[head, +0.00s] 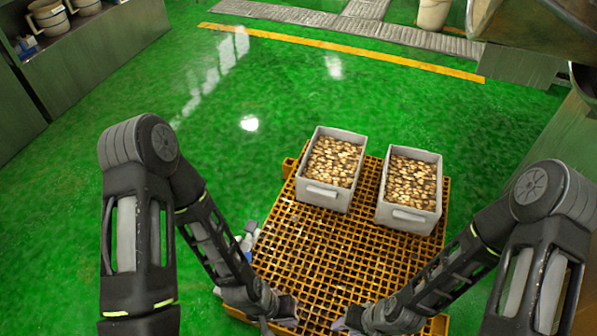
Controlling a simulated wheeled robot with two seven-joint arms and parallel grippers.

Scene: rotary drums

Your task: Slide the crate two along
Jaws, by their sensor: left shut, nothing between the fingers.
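Two grey crates filled with small brown-and-cream pieces stand side by side on a yellow grid platform (300,240). The left crate (322,194) sits near the platform's far left part. The right crate (407,217) sits near its far right part, with a gap between the two. My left gripper (288,312) is low over the platform's near left part, shut and empty, apart from both crates. My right gripper (343,324) is at the near middle of the platform, also apart from the crates. Its fingers are too small and dark to read.
The near half of the platform is bare. A small blue and white object (247,245), partly hidden by my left arm, is at the platform's left edge. Green floor (230,150) is open beyond. Metal cabinets (90,50) stand at left, machinery (540,40) at right.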

